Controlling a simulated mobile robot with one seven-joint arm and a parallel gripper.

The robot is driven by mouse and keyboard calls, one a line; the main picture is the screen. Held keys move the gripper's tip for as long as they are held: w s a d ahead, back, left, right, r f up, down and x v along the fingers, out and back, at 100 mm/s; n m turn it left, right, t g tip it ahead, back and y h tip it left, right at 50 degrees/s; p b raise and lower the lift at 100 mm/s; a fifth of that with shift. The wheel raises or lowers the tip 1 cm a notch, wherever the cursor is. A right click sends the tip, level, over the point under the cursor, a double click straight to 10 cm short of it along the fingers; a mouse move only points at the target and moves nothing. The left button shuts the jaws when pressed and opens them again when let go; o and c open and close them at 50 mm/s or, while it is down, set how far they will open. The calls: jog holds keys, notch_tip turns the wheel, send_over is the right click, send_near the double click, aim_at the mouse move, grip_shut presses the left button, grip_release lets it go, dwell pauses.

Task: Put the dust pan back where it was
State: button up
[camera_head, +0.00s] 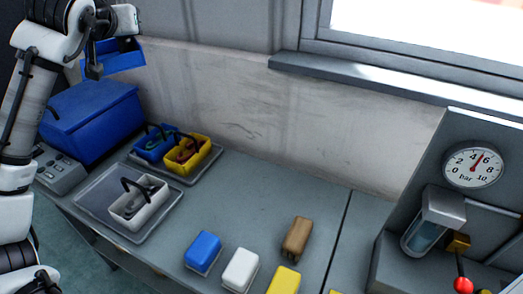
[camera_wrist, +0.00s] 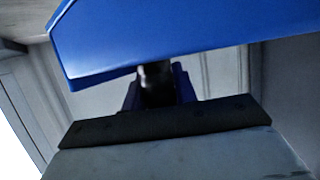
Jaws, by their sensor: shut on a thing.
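The dust pan (camera_head: 122,57) is blue and hangs in the air at the upper left of the head view. In the wrist view its broad blue face (camera_wrist: 200,35) fills the top of the picture. My gripper (camera_head: 93,68) is shut on it, and the dark jaws (camera_wrist: 156,80) show below the blue face in the wrist view. The exact grip is partly hidden by the pan.
A blue box (camera_head: 90,115) stands below the pan. A blue basket (camera_head: 152,148), a yellow basket (camera_head: 200,158) and a white basket (camera_head: 138,208) sit on trays. Several coloured blocks, one blue (camera_head: 203,250), lie at the front. A gauge (camera_head: 473,167) is at right.

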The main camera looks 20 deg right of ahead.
jog(key=s+d+f+m+g+h+p, duration=0.1)
jog(key=s+d+f+m+g+h, duration=0.15)
jog(key=d, duration=0.95)
jog(key=s+d+f+m+g+h+p, duration=0.1)
jog(key=s+d+m+h, duration=0.3)
jog(key=d, duration=0.8)
jog(key=s+d+f+m+g+h, duration=0.2)
jog(key=s+d+f+m+g, duration=0.15)
jog(key=s+d+f, duration=0.45)
jog(key=s+d+f+m+g+h+p, duration=0.15)
jog(key=s+d+f, duration=0.25)
jog(key=s+f, duration=0.4)
jog(key=shift+g, duration=0.35)
jog(key=f+p, duration=0.1)
jog(key=f, duration=0.5)
jog(key=f+p, duration=0.1)
jog(key=f, duration=0.6)
jog(key=w+f+p, duration=0.1)
jog(key=f, duration=0.6)
jog(key=shift+w+f, duration=0.1)
jog(key=shift+f, duration=0.1)
jog(key=shift+f, duration=0.1)
jog(key=shift+f, duration=0.15)
jog(key=o, duration=1)
jog(key=shift+a, duration=0.1)
jog(key=shift+o, duration=0.2)
